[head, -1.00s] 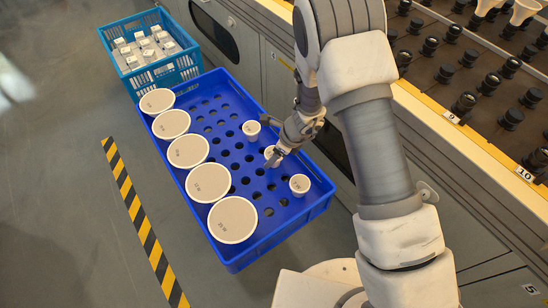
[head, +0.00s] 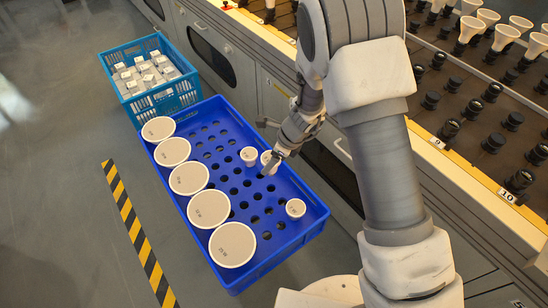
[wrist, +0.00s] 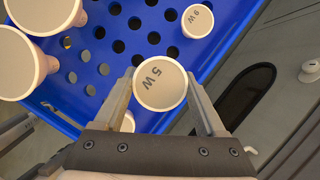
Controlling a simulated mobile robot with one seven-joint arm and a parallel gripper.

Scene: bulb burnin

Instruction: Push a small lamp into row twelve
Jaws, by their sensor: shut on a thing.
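My gripper (wrist: 168,100) is shut on a small lamp (wrist: 160,85) marked 5 W, with one finger on each side of it. In the head view this lamp (head: 266,157) shows just above the blue crate (head: 290,245), partly hidden by my gripper (head: 272,166). Two other small lamps stand in the crate: one (head: 249,155) just left of the held lamp and one (head: 295,208) nearer the front. A 9 W lamp (wrist: 197,20) shows in the wrist view. The socket rack (head: 470,110) lies right; labels 9 and 10 show, but no label twelve.
Several large white-faced lamps (head: 190,178) line the crate's left side. A lighter blue crate (head: 160,103) with small boxes stands behind. Several lamps (head: 470,28) sit in the rack's far rows. Many nearer sockets are empty.

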